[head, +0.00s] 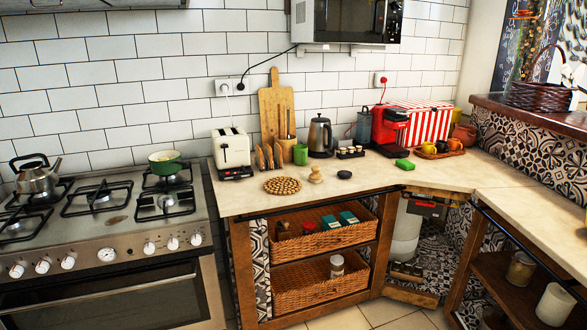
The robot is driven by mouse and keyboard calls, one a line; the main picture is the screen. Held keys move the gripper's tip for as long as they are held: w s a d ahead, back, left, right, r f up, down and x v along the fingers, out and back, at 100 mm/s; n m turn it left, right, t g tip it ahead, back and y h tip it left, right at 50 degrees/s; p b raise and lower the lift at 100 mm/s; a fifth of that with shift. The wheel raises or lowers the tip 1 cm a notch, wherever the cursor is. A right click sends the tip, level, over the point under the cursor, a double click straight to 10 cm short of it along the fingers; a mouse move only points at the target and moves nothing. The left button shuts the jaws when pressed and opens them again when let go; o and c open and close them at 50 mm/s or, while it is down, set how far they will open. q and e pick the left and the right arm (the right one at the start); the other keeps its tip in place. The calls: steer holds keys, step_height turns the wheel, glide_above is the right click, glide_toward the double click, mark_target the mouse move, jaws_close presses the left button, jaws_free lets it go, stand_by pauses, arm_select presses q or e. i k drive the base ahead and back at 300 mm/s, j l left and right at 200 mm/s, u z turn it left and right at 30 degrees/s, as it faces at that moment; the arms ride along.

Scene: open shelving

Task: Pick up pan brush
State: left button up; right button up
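A small pale wooden object with a rounded knob top, which looks like the pan brush (316,174), stands on the cream countertop (420,180). Neither of my grippers shows in the head view.
The gas stove (95,215) is left. The counter's front strip is clear, above shelves with wicker baskets (320,244).

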mark_target(314, 177)
steer(key=i+u, duration=0.15)
steer(key=i, duration=0.5)
steer(key=i+l+u, duration=0.1)
steer(key=i, duration=0.5)
steer(key=i+l+u, duration=0.15)
steer(key=i+l, duration=0.15)
steer(key=i, duration=0.35)
